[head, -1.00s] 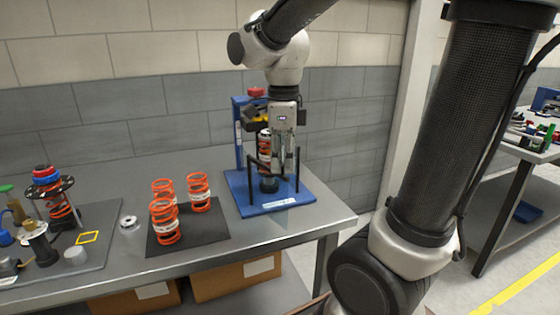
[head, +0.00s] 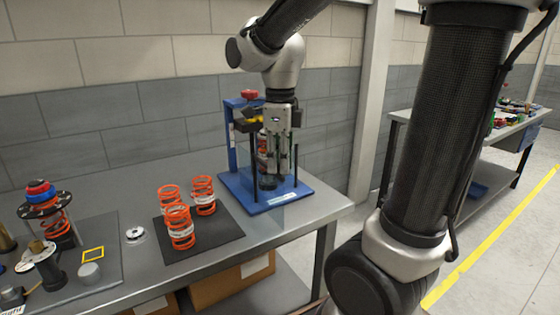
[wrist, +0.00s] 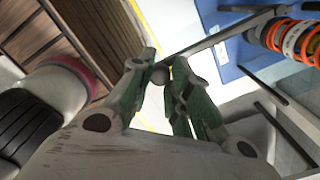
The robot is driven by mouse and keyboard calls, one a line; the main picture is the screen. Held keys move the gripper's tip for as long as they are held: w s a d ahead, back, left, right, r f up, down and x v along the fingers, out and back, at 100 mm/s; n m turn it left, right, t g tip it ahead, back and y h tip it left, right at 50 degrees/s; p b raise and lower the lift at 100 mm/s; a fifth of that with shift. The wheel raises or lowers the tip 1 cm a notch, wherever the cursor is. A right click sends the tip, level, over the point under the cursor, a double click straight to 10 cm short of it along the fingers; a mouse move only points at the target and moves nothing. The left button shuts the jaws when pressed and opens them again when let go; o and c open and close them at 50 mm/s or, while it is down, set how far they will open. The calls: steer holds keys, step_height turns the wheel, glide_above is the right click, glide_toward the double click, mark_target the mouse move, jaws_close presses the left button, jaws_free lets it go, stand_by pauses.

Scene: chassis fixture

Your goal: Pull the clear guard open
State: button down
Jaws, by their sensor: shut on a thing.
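The clear guard (head: 270,216) is only faintly visible as a see-through panel at the front of the blue fixture (head: 243,204). How far it stands open is hard to tell. My gripper (head: 280,174) reaches down from above at the fixture's front right. In the wrist view my gripper (wrist: 160,73) is shut on the round end of a thin grey bar (wrist: 225,35), seemingly the guard's handle. An orange spring (wrist: 293,38) with a white band stands inside the fixture, partly hidden behind the gripper in the head view.
Several orange springs (head: 180,226) stand on a dark mat (head: 228,236) left of the fixture. A grey tray (head: 110,262) with assembled parts lies farther left. The bench's right edge is close to the fixture. Another bench (head: 470,140) stands at the right.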

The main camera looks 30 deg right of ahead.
steer(key=c, duration=1.3)
jaws_free()
step_height(320, 180, up, 12)
